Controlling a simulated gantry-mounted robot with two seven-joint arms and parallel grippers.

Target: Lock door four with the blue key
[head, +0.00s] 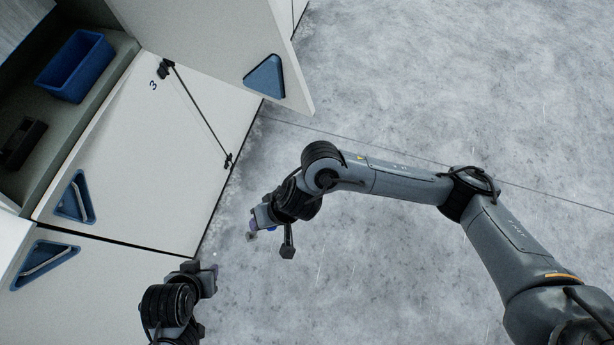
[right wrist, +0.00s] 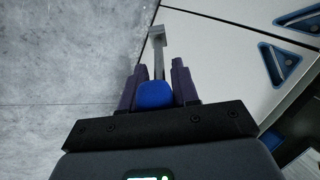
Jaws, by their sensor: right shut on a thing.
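The blue key shows in the right wrist view with a blue bow (right wrist: 154,95) and a grey shaft (right wrist: 159,62) ending in a small bit. My right gripper (head: 257,224) is shut on the bow, and the shaft points out away from the fingers. It is held over the floor, just right of the white cabinet panels, apart from them. My left gripper (head: 207,278) is at the bottom, near the lower panel's edge; its jaws are not clear. White panel three (head: 150,150) bears a "3" and a blue triangular recessed handle (head: 75,198). No number four is readable.
A white panel (head: 215,35) with a triangular blue handle stands out at the top. A lower white panel (head: 95,285) has another. A dark strut (head: 198,115) crosses panel three. A blue bin (head: 75,65) sits in the open compartment. Grey floor (head: 430,90) is clear.

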